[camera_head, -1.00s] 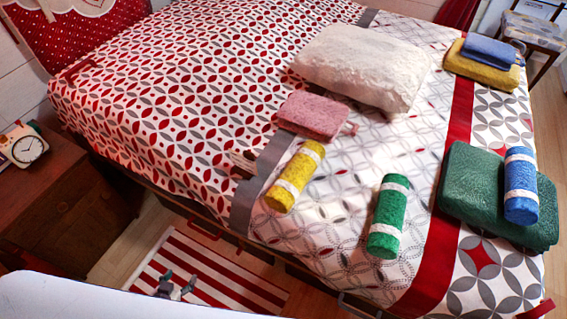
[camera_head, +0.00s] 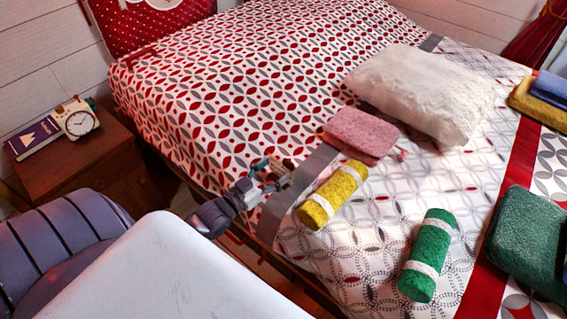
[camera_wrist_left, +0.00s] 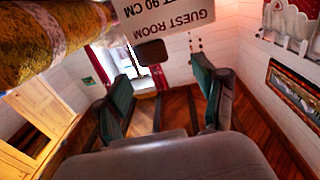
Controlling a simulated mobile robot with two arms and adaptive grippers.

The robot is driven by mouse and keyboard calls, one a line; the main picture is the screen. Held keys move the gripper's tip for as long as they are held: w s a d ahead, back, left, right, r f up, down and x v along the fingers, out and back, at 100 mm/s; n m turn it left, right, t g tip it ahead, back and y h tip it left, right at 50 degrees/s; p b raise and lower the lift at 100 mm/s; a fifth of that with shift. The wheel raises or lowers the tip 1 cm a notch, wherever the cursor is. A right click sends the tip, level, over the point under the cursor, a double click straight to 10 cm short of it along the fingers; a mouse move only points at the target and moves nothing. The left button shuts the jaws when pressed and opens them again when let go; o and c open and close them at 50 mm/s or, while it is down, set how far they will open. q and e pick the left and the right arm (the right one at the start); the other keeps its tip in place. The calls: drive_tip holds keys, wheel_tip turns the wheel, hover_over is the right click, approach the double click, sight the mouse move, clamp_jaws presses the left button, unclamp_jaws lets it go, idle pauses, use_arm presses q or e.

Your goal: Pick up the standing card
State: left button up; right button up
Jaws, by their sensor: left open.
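The standing card shows in the left wrist view as a white card (camera_wrist_left: 168,17) with upside-down black print, "GUEST ROOM" and "90 CM". It is cut off by the top edge. A dark brown block (camera_wrist_left: 152,53) shows just under it; I cannot tell if it is the card's foot. In the head view the card (camera_head: 288,164) is small, near the bed's edge by the yellow roll, partly hidden by my gripper. My left gripper (camera_head: 272,176) is open and close to it. Its two green-padded fingers (camera_wrist_left: 160,74) have nothing between them.
The yellow roll (camera_head: 334,195) lies right beside the card and also shows large in the left wrist view (camera_wrist_left: 55,38). A pink folded towel (camera_head: 362,133), white pillow (camera_head: 425,92) and green roll (camera_head: 428,256) lie on the bed. A nightstand (camera_head: 88,158) with clock stands left.

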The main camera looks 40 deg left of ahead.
sight(287, 164)
use_arm(q)
drive_tip(key=w, duration=0.1)
drive_tip(key=w+d, duration=0.1)
drive_tip(key=w, duration=0.3)
drive_tip(key=shift+w+d+f, duration=0.25)
drive_tip(key=shift+d, duration=0.05)
clamp_jaws()
